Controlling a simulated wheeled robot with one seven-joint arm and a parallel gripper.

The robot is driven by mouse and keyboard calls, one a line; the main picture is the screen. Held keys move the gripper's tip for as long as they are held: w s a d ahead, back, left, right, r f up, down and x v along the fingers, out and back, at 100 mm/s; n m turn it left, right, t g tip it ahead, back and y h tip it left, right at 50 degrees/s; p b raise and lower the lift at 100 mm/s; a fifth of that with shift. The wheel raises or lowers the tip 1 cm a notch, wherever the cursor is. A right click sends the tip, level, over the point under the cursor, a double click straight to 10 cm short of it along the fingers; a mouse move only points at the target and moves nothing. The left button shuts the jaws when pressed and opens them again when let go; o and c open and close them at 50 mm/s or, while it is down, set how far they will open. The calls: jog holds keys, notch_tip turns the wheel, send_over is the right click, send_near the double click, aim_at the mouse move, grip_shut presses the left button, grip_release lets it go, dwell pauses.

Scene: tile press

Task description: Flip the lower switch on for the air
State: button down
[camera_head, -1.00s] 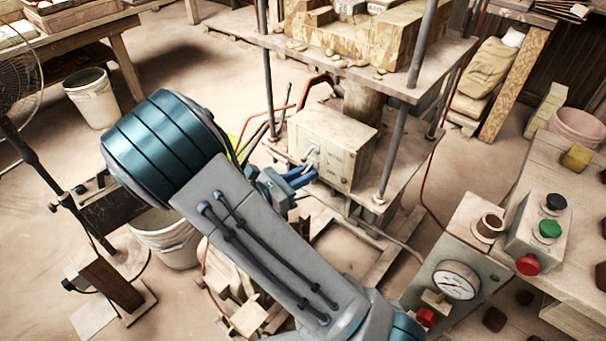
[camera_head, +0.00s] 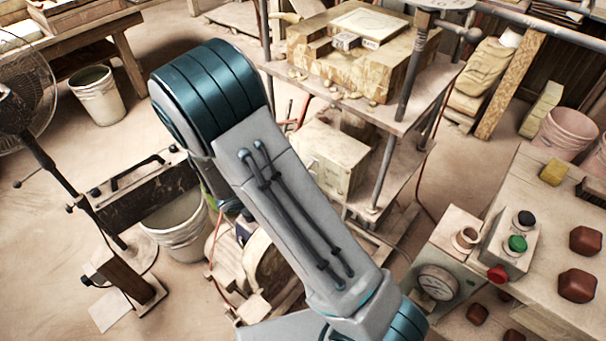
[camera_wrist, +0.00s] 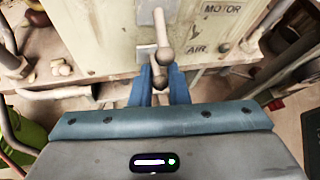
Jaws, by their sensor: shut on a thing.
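The switch box (camera_head: 333,158) stands on the press's lower shelf in the head view, partly covered by my arm. In the wrist view the pale box front (camera_wrist: 105,28) carries the words MOTOR and AIR. An upper lever (camera_wrist: 161,25) with a ball end hangs down in front of it. The lower switch's lever (camera_wrist: 158,76), below and left of the word AIR, shows between my blue fingers. My gripper (camera_wrist: 160,88) is shut on this lower lever. The fingers partly hide the lever, so its exact tilt is unclear. My arm hides the gripper in the head view.
Press posts (camera_head: 392,140) and the upper shelf (camera_head: 375,98) with a wooden mould stand around the box. A button panel (camera_head: 512,243) and a gauge (camera_head: 437,282) are at the right. A bucket (camera_head: 178,222) and a fan stand at the left.

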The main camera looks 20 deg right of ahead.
jog(key=shift+w+r+y+p, duration=0.1)
jog(key=shift+r+y+p, duration=0.35)
jog(key=shift+p, duration=0.25)
jog(key=shift+f+g, duration=0.1)
jog(key=shift+g, duration=0.2)
jog(key=c, duration=1.7)
grip_release()
jog(key=shift+c, duration=0.2)
jog(key=v, duration=1.4)
jog(key=shift+d+y, duration=0.25)
